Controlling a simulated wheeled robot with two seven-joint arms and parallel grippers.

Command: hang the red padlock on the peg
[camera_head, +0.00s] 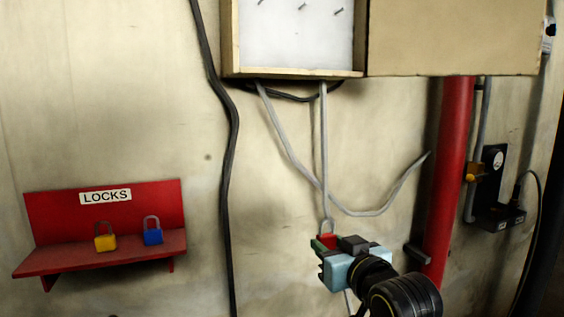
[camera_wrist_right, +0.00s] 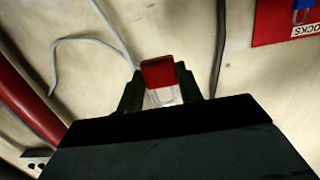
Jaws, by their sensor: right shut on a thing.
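The red padlock (camera_head: 328,240) is held in my right gripper (camera_head: 325,246), with its grey shackle pointing up in the head view. In the right wrist view the red body (camera_wrist_right: 158,71) sits between the two dark fingers of my right gripper (camera_wrist_right: 159,88). The fingers hide part of the padlock in the head view. Several small dark pegs (camera_head: 302,7) stick out of the white back panel of the open wall box, above and left of the gripper. The padlock is well below the box and apart from the pegs. My left gripper is not in view.
The wall box (camera_head: 295,73) has its door (camera_head: 455,40) swung open to the right. Grey cables (camera_head: 323,140) hang below it, near the padlock. A red pipe (camera_head: 452,170) stands right of my arm. A red LOCKS shelf (camera_head: 60,262) holds a yellow padlock (camera_head: 105,243) and a blue padlock (camera_head: 153,237).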

